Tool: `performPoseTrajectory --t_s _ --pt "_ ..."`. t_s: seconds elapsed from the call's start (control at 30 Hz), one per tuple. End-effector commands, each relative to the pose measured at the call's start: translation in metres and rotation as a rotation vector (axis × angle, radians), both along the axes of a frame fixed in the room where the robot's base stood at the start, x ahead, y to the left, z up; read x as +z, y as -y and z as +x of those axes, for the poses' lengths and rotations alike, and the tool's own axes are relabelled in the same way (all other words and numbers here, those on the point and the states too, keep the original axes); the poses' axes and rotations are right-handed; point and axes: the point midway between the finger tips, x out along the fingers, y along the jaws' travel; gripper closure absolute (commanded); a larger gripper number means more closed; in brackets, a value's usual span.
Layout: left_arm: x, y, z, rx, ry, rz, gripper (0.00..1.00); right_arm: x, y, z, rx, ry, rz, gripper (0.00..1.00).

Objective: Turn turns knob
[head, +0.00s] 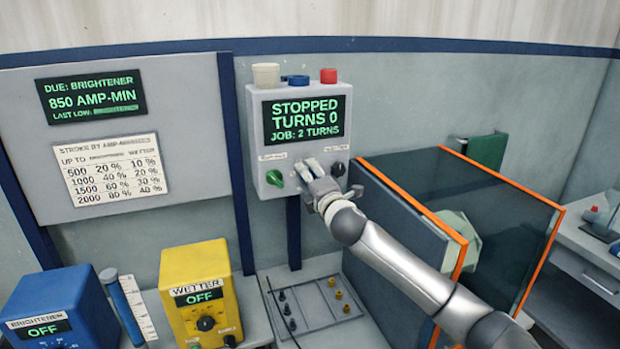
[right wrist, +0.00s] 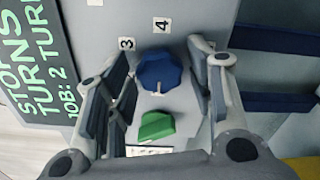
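The grey control box (head: 257,130) hangs on the wall, with a screen (head: 307,120) reading "STOPPED, TURNS 0, JOB: 2 TURNS". A green knob (head: 274,178) is at its lower left and a dark knob (head: 338,168) at its lower right. My right gripper (head: 310,172) is at the box's lower front, between these knobs. In the right wrist view, a blue faceted knob (right wrist: 160,72) with a pale mark lies between the open fingers, with gaps on both sides. Dial numbers 3 and 4 show near it. The green knob (right wrist: 157,126) shows below it. My left gripper is out of view.
Orange-edged glass panels (head: 480,200) stand right of the box, close to my right arm. A yellow wetter unit (head: 197,290) and blue brightener unit (head: 55,312) stand at lower left. A red button (head: 328,76) tops the control box.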

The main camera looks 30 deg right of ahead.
Motion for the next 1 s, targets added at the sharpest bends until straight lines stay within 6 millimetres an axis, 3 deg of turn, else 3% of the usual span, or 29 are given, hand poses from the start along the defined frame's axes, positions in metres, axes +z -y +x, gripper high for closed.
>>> performPoseTrajectory --t_s 0.03,0.23,0.57,1.0 --pt "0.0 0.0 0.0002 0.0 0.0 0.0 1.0 -0.0001 0.0001 -0.0001 0.0 0.0 0.0 0.62" --pt "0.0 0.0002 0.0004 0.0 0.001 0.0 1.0 -0.0001 0.0002 -0.0003 0.0 -0.001 0.0 0.88" --pt "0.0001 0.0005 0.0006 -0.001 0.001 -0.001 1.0 -0.0009 0.0002 -0.0002 -0.001 0.009 0.045 0.88" --pt "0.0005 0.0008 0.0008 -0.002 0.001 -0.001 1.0 -0.0012 -0.0002 -0.0001 -0.002 0.086 0.368 0.88"
